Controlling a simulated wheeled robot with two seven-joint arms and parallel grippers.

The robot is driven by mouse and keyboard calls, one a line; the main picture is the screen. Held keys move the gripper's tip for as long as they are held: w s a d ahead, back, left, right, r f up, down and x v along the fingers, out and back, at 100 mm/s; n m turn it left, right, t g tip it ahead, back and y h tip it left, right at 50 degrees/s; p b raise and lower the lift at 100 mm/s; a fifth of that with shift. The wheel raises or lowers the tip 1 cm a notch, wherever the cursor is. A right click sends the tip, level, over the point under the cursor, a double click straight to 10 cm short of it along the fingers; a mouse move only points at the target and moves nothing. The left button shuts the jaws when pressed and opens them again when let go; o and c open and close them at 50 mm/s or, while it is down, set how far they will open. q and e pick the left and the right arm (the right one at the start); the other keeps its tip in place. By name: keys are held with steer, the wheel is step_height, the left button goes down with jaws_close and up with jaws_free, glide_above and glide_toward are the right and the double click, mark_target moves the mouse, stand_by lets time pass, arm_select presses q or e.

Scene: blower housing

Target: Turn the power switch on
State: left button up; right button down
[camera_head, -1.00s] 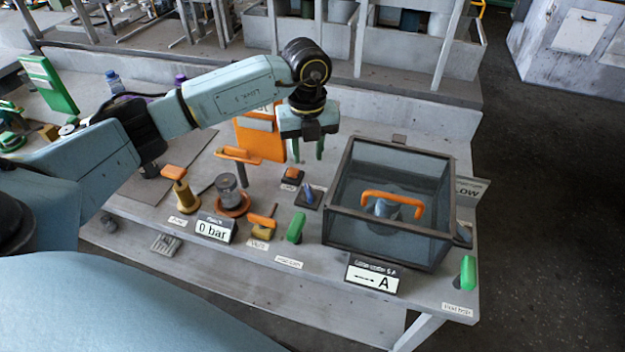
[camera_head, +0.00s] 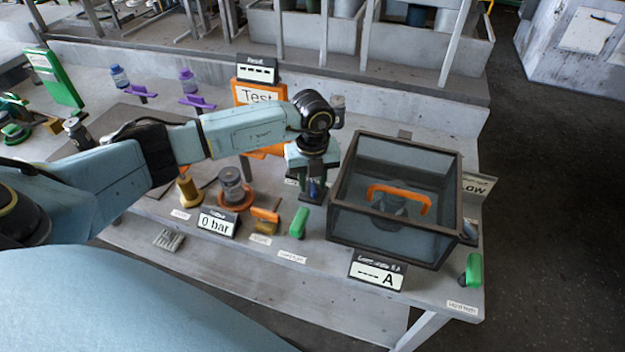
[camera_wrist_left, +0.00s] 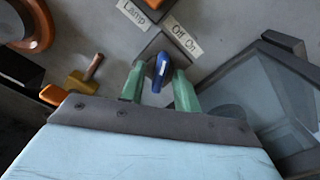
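A switch with a blue lever (camera_wrist_left: 161,68) on a dark square base (camera_wrist_left: 159,45) stands by an "Off On" label (camera_wrist_left: 182,36) in the left wrist view. My left gripper (camera_wrist_left: 159,86) is open, with one green finger on each side of the lever. Visible gaps separate the fingers from the lever in the wrist view. In the head view the left gripper (camera_head: 313,182) points down over the switch. I cannot tell which position the lever is in. My right gripper is not in view.
A dark-framed clear box (camera_head: 395,240) with an orange handle (camera_head: 398,194) stands just right of the gripper. A green handle (camera_head: 299,222) is in front. A "Lamp" label (camera_wrist_left: 138,11) lies beside the switch. A "0 bar" display (camera_head: 217,223) stands to the left.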

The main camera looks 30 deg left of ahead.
arm_select(q)
jaws_close()
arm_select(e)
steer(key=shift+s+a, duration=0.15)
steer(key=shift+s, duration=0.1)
arm_select(q)
steer(key=shift+m, duration=0.3)
steer(key=m, duration=0.3)
steer(key=shift+m+b, duration=0.3)
steer(key=m+b, duration=0.1)
steer(key=m, duration=0.4)
steer(key=shift+m, duration=1.4)
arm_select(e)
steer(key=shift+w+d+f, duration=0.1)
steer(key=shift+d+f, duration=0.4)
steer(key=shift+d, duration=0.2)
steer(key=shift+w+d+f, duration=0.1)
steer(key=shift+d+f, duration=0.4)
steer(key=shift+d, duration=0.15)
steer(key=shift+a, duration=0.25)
arm_select(q)
steer(key=shift+o, duration=0.6)
jaws_free()
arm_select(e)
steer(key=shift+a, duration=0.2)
